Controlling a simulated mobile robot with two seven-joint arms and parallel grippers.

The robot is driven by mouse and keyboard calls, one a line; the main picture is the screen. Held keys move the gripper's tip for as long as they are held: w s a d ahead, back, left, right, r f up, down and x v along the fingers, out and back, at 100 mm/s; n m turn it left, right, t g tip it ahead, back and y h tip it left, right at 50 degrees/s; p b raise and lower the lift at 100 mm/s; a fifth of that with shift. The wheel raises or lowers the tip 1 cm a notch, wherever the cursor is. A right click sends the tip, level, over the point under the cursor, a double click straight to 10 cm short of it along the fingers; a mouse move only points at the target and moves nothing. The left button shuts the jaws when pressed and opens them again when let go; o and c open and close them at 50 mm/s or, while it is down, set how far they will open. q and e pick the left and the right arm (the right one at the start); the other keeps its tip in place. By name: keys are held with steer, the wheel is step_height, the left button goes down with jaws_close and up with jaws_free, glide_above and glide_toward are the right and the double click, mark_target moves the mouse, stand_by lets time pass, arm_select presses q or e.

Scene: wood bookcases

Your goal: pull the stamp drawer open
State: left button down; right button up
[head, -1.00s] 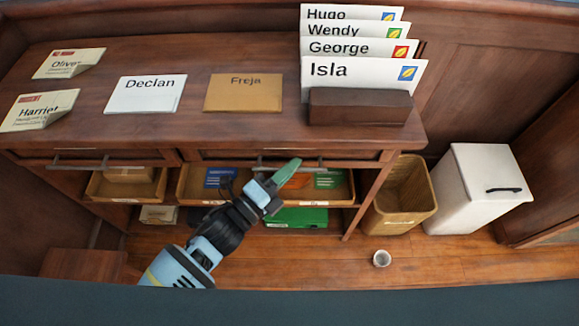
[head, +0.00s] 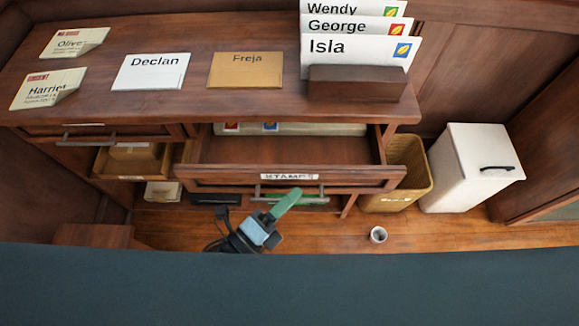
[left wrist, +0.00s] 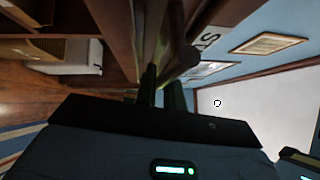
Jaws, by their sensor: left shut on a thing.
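The stamp drawer (head: 360,179), with a white "STAMPS" label (head: 289,176), stands well out from the desk. Its wooden floor shows, with a pale strip bearing red and blue stamps at the back. My left gripper (head: 286,202) is in front of the drawer, shut on its metal bar handle (head: 262,193). The green finger hides part of the handle. In the left wrist view the dark fingers (left wrist: 160,92) reach to the handle beside the drawer front, with part of the label in sight.
The desktop (head: 200,104) holds name-marked envelopes and a dark wooden card holder (head: 355,84). Another closed drawer with a handle is at left. Below are an open tray (head: 130,162), a wicker bin (head: 410,180), a white bin (head: 465,170) and a small cup (head: 378,235) on the floor.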

arm_select(q)
steer(key=s, duration=1.1)
steer(key=shift+w, duration=0.1)
steer(key=c, duration=1.5)
jaws_free()
steer(key=shift+a, duration=0.1)
steer(key=b+v, duration=0.1)
steer(key=v, duration=0.6)
steer(key=shift+s+a, duration=0.2)
steer(key=shift+s, duration=0.15)
steer(key=shift+f, duration=0.1)
